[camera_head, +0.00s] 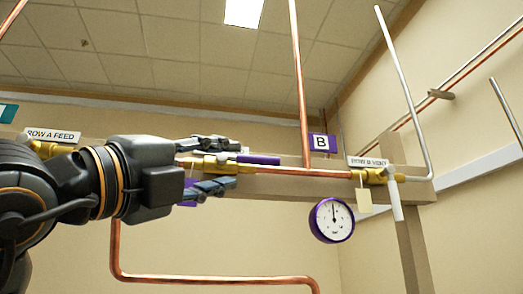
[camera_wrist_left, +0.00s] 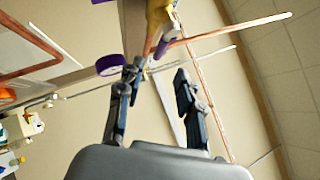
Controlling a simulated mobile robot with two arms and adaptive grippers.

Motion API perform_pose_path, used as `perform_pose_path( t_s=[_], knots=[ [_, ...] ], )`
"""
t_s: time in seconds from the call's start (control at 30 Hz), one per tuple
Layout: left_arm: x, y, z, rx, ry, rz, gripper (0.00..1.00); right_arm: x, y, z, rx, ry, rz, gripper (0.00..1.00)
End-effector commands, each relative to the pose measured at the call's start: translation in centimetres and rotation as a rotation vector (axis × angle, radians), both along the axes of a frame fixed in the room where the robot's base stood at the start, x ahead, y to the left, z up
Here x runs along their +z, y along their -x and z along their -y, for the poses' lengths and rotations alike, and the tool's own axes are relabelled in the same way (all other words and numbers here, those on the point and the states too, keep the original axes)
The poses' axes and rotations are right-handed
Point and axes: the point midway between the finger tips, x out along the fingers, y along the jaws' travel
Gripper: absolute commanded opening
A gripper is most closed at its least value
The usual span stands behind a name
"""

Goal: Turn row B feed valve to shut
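In the head view, a brass valve (camera_head: 222,164) with a purple lever handle (camera_head: 258,159) sits on the copper pipe beside the purple B sign (camera_head: 320,142). The lever lies level, along the pipe, pointing right. My left gripper (camera_head: 236,165) is open, one finger above and one below the valve's line. I cannot tell whether it touches the lever. In the left wrist view, the gripper (camera_wrist_left: 158,76) is open with nothing between its fingertips; the brass body (camera_wrist_left: 158,12) and purple lever (camera_wrist_left: 165,42) show beyond them. The valve's left part is hidden by the gripper. My right gripper is not in view.
A second brass valve (camera_head: 372,176) with a white handle and a hanging tag is to the right. A round purple gauge (camera_head: 332,220) hangs below the pipe. A row A feed label (camera_head: 53,135) is at left. A wooden post (camera_head: 405,225) stands at right.

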Motion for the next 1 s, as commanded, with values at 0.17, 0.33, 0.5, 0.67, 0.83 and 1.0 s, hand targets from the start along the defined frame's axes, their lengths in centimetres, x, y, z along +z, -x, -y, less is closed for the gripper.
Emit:
perform_pose_path(
  t_s=[0.17, 0.33, 0.5, 0.67, 0.83, 1.0],
  knots=[
    [2.2, -3.0, 2.4, -0.003, -0.002, -0.005, 0.36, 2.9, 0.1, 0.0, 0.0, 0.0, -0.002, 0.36],
    [3.2, -5.2, 4.2, -0.003, -0.002, -0.003, 0.36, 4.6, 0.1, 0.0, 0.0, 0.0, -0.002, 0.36],
    [3.8, -6.5, 5.3, -0.003, -0.002, -0.002, 0.36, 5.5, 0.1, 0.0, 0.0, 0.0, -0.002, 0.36],
    [3.8, -6.9, 5.7, -0.002, -0.002, 0.0, 0.36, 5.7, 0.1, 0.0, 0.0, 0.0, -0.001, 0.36],
    [3.7, -6.9, 5.7, -0.002, -0.002, 0.0, 0.36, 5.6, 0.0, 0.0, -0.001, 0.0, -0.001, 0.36],
    [3.7, -6.9, 5.7, -0.002, -0.002, 0.0, 0.14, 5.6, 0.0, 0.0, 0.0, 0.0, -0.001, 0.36]
  ],
)
